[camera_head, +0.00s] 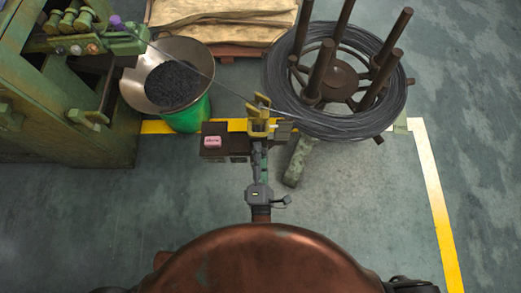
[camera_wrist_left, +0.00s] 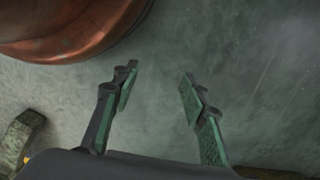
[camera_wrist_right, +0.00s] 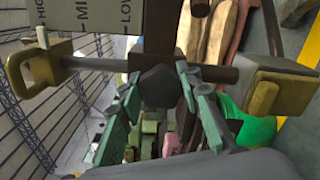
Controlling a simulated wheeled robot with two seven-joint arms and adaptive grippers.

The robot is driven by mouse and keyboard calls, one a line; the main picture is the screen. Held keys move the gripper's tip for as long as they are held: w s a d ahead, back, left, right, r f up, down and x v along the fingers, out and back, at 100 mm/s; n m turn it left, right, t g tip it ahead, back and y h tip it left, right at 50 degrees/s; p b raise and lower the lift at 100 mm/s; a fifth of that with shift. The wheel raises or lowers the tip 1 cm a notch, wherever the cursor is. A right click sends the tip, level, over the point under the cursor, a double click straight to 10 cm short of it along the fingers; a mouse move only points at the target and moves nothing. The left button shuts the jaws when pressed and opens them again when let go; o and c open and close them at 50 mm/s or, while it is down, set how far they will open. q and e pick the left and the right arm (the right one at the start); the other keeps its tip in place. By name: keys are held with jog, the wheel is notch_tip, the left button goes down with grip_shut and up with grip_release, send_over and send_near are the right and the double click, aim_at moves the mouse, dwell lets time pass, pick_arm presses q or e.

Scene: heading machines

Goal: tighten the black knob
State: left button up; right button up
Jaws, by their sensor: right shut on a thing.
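The black knob (camera_wrist_right: 160,88) is a dark, faceted piece on a metal rod in the right wrist view. The fingertips of my right gripper (camera_wrist_right: 158,77) stand on both sides of it, shut on it. In the head view my right gripper (camera_head: 261,152) reaches up the middle to a yellow bracket (camera_head: 259,117); the knob cannot be made out there. The yellow bracket also shows at the left of the right wrist view (camera_wrist_right: 28,72). My left gripper (camera_wrist_left: 158,82) is open and empty above the floor in the left wrist view.
A wire coil on a brown spool stand (camera_head: 338,75) is at upper right. A pink button (camera_head: 212,141) sits on a dark box left of the bracket. A bowl of dark pieces (camera_head: 172,83) and a green machine (camera_head: 65,105) are at left. Floor at right is clear.

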pick_arm(q)
notch_tip(320, 180, up, 7)
jog(key=b, duration=0.1)
jog(key=shift+w+d+b, duration=0.25)
jog(key=shift+d+b, duration=0.15)
jog(key=shift+d, duration=0.05)
pick_arm(e)
jog(key=shift+f+m, duration=0.2)
jog(key=shift+m, duration=1.9)
jog(key=o, duration=1.2)
jog(key=shift+c, duration=0.2)
jog(key=shift+r, duration=0.1)
jog(key=shift+s, duration=0.15)
jog(key=s, duration=0.7)
jog(key=shift+s, duration=0.1)
